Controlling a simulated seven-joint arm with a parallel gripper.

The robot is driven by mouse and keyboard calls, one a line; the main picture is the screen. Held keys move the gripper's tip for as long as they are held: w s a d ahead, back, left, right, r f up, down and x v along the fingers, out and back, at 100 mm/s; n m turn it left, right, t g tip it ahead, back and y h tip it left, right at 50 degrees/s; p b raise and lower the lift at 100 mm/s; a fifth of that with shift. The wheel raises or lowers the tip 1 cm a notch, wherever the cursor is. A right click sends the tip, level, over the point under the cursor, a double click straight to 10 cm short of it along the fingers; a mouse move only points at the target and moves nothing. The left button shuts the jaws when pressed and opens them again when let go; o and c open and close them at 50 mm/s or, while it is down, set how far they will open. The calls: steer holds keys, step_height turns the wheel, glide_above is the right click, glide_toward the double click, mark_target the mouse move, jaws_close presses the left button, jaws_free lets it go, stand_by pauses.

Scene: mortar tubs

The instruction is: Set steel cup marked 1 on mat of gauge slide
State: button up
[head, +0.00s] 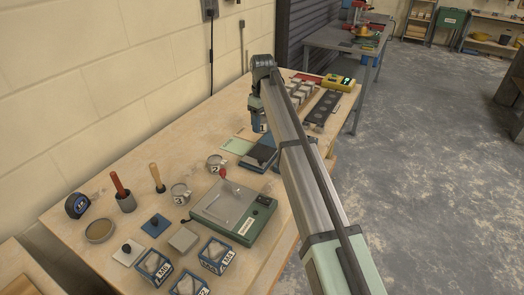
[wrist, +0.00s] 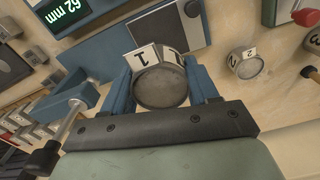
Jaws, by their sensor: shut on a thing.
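The steel cup marked 1 (wrist: 160,86) is held between the blue fingers of my gripper (wrist: 162,92), and its white label faces the top of the wrist view. In the head view my gripper (head: 259,124) hangs over the back of the bench, with part of the cup's label showing. The gauge slide (wrist: 112,58) is a blue base with a dark mat (wrist: 163,30) and a round knob. The mat looks empty and lies apart from the cup, beyond it in the wrist view. In the head view the slide's mat (head: 260,156) is left of my arm.
Steel cups marked 2 (head: 215,162) and 3 (head: 180,193) stand on the bench. A green-grey scale-like device (head: 235,208) is in front of the slide. A pale green pad (head: 238,146) lies left of it. A yellow meter (head: 342,84) and dark rack (head: 322,107) are behind.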

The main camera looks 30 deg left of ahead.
mark_target(262, 152)
steer(key=shift+f, duration=4.9)
steer(key=shift+f, duration=0.15)
steer(key=o, duration=1.3)
steer(key=shift+c, duration=0.2)
step_height(262, 152, up, 12)
steer(key=shift+r, duration=0.15)
